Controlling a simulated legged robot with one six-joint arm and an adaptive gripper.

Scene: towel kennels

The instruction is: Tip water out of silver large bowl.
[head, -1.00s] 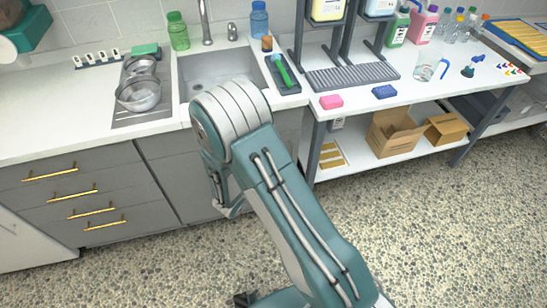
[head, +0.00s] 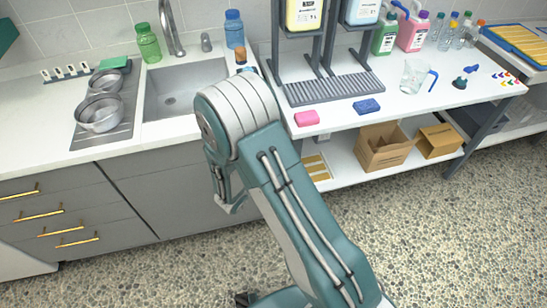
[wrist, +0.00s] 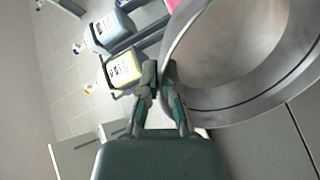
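A large silver bowl (wrist: 240,55) fills the upper right of the wrist view, its rim close to the camera. My gripper (wrist: 161,72) has one finger on each side of the bowl's near rim and appears shut on it. I cannot tell whether water is inside. In the head view my arm hides the gripper and this bowl. The grey sink (head: 185,90) lies left of my arm, under the tap (head: 171,28). Smaller metal bowls, one in front (head: 99,113) and one behind (head: 107,80), stand on the drainboard left of the sink.
A green bottle (head: 148,43) and a blue bottle (head: 235,30) stand behind the sink. A dispenser rack (head: 333,85), pink sponge (head: 306,118), blue sponge (head: 367,106) and clear jug (head: 414,76) occupy the right table. Cardboard boxes (head: 383,148) sit below. The floor in front is clear.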

